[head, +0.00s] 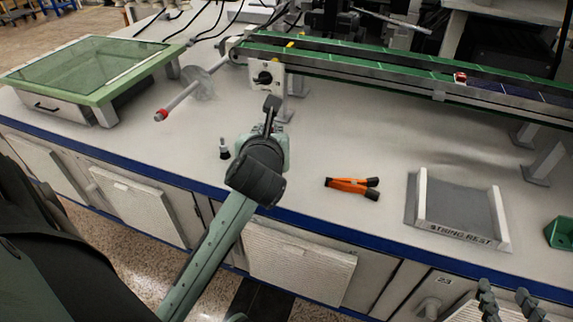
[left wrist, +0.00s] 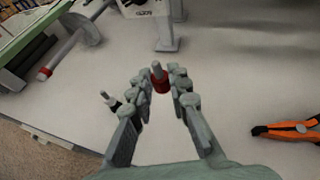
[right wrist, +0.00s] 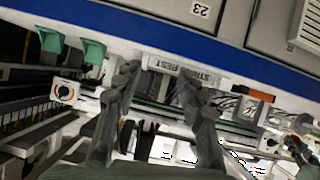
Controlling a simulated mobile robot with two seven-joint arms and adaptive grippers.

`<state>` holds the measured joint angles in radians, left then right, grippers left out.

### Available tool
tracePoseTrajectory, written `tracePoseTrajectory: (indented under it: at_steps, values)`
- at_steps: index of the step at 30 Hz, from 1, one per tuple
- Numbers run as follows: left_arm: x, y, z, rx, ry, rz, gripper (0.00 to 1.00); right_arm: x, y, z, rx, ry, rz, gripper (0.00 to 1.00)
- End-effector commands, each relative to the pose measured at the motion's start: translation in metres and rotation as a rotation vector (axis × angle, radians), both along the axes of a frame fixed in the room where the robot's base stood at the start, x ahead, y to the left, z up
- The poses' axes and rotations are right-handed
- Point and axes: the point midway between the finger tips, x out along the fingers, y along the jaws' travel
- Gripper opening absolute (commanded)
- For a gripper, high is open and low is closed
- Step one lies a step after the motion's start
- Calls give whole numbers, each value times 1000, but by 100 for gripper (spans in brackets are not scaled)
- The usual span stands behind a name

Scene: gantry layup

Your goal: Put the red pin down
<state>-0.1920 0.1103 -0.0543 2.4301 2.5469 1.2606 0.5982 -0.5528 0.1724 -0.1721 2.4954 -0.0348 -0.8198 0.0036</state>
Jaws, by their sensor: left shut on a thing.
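The red pin (left wrist: 159,80) has a grey tip and a red collar; it shows in the left wrist view between the fingertips of my left gripper (left wrist: 160,88), which is shut on it. In the head view my left gripper (head: 272,142) is over the bench, mostly behind its own wrist, and the red pin is hidden. Whether the pin touches the bench I cannot tell. A black-based pin (head: 224,149) stands upright on the bench to the left; it also shows in the left wrist view (left wrist: 110,99). My right gripper (head: 505,302) is open and empty, also seen in the right wrist view (right wrist: 160,78).
Orange-handled pliers (head: 352,186) lie right of the left gripper. The string rest (head: 460,236) stands farther right, near a green holder (head: 561,232). A conveyor (head: 400,75) runs along the back. A red-ended rod (head: 178,101) and a glass-topped box (head: 95,65) are at left.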

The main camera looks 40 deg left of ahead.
Motion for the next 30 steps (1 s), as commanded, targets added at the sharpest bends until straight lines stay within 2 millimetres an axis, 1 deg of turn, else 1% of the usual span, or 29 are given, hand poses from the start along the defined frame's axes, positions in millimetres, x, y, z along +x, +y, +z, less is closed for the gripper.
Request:
tracePoseTrajectory:
  at_steps: [1,3,6,8,11,16,21,24,27,30]
  values:
    - [-5,22,3,5,-4,14,0,3,7,6,19,-42,13,40]
    - [-10,44,9,3,-4,25,0,7,14,17,40,-94,25,40]
    - [-15,63,15,2,-3,31,0,10,21,27,61,-144,37,40]
    - [-14,67,15,-1,-2,32,0,12,25,33,74,-172,44,40]
    - [-8,58,7,-5,0,31,0,14,34,46,103,-239,59,40]
    - [13,26,-17,-4,2,30,0,16,53,84,183,-411,96,40]
    - [34,-5,-38,-3,2,31,0,9,67,121,262,-575,125,40]
    - [42,-17,-46,-2,0,33,0,5,71,137,295,-643,134,40]
    - [46,-24,-50,-2,0,33,0,2,73,146,314,-680,139,40]
    - [47,-26,-56,0,1,35,0,0,74,151,328,-711,142,40]
